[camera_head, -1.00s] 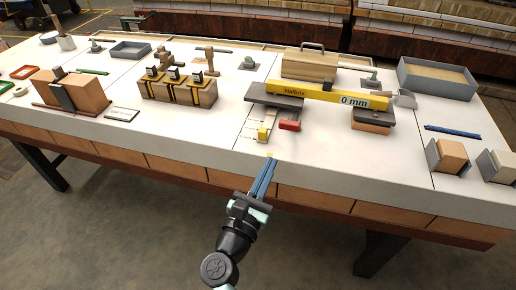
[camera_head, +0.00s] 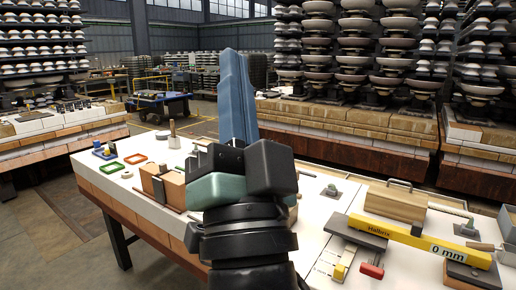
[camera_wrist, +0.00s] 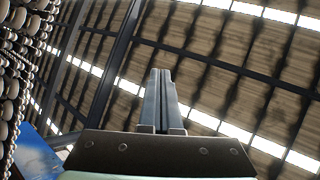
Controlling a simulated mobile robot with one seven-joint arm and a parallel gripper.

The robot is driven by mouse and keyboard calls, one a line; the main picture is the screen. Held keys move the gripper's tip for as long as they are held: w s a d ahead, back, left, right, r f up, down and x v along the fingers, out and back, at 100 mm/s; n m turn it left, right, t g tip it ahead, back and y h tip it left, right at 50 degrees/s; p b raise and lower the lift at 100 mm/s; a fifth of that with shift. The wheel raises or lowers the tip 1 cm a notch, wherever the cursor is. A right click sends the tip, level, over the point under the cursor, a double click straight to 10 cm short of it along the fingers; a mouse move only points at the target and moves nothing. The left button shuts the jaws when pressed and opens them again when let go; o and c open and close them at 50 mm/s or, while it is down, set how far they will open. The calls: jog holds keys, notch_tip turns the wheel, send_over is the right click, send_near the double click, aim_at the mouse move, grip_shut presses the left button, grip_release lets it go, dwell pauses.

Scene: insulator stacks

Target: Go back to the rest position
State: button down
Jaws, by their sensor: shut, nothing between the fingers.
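My gripper (camera_head: 232,62) is raised high in the middle of the head view, its blue fingers pointing up. The fingers are together and hold nothing. The wrist view shows the same shut fingers (camera_wrist: 160,78) against the hall's roof. My gripper is well above the table (camera_head: 315,215) and apart from everything on it. My wrist and forearm hide the middle part of the table.
A yellow "0 mm" bar (camera_head: 420,241) rests on dark-topped supports at the right. A wooden box (camera_head: 396,203) stands behind it. A brown block (camera_head: 163,186) and green and orange frames (camera_head: 136,158) are at the left. Insulator stacks (camera_head: 390,45) stand behind.

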jog(key=s+d+r+n+h, duration=0.2)
jog(key=s+r+n+h, duration=0.1)
jog(key=s+r+n, duration=0.25)
notch_tip(320, 180, up, 21)
jog(key=s+h+p, duration=0.1)
jog(key=p, duration=2)
